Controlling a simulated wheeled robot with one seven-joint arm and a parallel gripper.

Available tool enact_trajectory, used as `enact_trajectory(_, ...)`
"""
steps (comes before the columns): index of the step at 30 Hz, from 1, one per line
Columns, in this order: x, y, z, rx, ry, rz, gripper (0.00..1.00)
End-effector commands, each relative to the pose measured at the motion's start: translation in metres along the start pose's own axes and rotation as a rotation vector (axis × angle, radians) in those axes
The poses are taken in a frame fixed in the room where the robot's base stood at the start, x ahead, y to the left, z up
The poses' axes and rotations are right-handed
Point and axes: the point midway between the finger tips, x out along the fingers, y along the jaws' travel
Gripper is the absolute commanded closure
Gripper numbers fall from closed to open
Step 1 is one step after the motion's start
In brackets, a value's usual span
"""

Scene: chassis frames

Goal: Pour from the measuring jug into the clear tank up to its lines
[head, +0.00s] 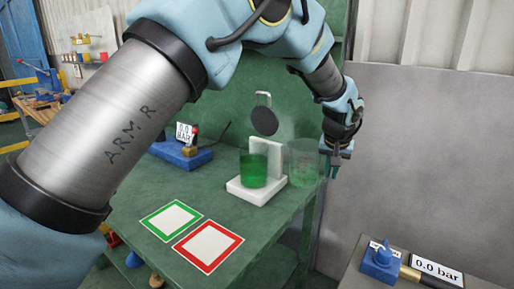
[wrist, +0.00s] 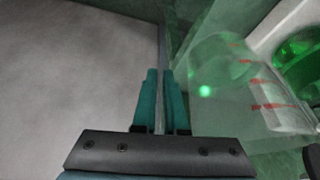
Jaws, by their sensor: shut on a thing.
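The clear tank (head: 253,171) stands upright on a white stand on the green bench and holds green liquid. Its green contents also show at the right edge of the wrist view (wrist: 302,62). The measuring jug (head: 303,163) is a see-through vessel just right of the tank, with red marks on its wall in the wrist view (wrist: 232,78). It looks nearly empty, and I cannot tell its exact tilt. My gripper (head: 335,170) is right of the jug. In the wrist view its teal fingers (wrist: 160,76) are shut on the jug's thin clear handle.
A green-bordered card (head: 171,219) and a red-bordered card (head: 208,246) lie on the bench in front. A blue gauge block (head: 181,153) sits behind left. A black disc (head: 264,121) is behind the tank. A grey bench (head: 360,282) with a gauge stands lower right.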

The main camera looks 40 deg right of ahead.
Motion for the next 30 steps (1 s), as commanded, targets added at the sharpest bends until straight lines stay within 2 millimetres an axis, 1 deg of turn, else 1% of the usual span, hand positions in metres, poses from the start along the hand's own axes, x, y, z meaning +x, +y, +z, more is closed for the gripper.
enact_trajectory(11,-0.005,-0.003,-0.002,-0.012,0.003,0.022,1.0)
enact_trajectory(19,-0.02,-0.01,-0.007,-0.058,0.011,0.122,1.0)
enact_trajectory(29,-0.047,-0.026,-0.018,-0.142,0.03,0.317,1.0)
enact_trajectory(30,-0.065,-0.028,-0.026,-0.153,0.036,0.34,1.0)
